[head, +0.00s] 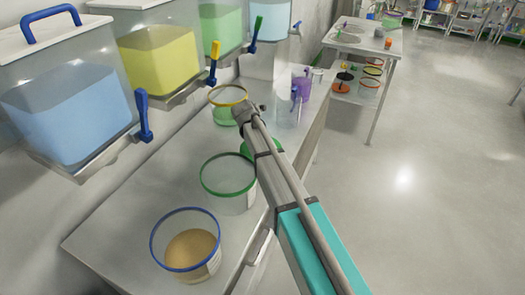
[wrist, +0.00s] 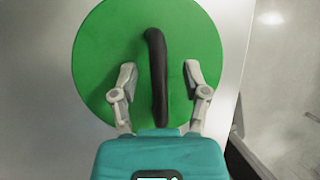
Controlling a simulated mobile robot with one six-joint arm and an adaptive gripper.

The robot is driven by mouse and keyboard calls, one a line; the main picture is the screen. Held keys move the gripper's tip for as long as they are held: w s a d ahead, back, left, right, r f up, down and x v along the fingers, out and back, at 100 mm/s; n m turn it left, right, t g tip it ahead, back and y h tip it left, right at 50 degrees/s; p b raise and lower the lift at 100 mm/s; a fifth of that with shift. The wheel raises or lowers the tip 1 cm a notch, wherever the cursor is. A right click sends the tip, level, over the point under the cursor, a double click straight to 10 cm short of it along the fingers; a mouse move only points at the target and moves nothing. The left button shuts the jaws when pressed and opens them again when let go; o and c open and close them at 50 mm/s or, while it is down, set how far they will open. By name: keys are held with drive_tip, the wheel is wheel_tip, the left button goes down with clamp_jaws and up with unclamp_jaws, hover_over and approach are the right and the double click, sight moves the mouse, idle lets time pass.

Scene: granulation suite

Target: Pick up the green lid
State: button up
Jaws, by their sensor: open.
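The green lid (wrist: 104,52) is a flat round disc with a black bar handle (wrist: 157,75) across its middle, seen in the wrist view. In the head view only part of the green lid (head: 246,149) shows, on the counter behind my arm. My gripper (wrist: 160,75) is open, with one finger on each side of the black handle. A gap shows between each finger and the handle. The gripper's height above the lid is hard to tell. In the head view my arm covers much of the lid.
On the counter (head: 110,225) stand a blue-rimmed container (head: 187,243) with tan powder, a green-rimmed container (head: 229,180) close to the lid, and a yellow-rimmed container (head: 227,106) behind. Hoppers with levers line the wall. A purple jug (head: 301,86) stands farther back. The floor at right is clear.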

clamp_jaws()
idle(0.3)
drive_tip(key=shift+r, duration=0.2)
wheel_tip(320, 180, up, 10)
drive_tip(key=p, duration=1)
drive_tip(key=shift+f, duration=0.2)
drive_tip(key=shift+r, duration=0.1)
idle(0.6)
wheel_tip(320, 180, up, 15)
drive_tip(key=p, duration=1.5)
drive_tip(key=shift+w+d, duration=0.1)
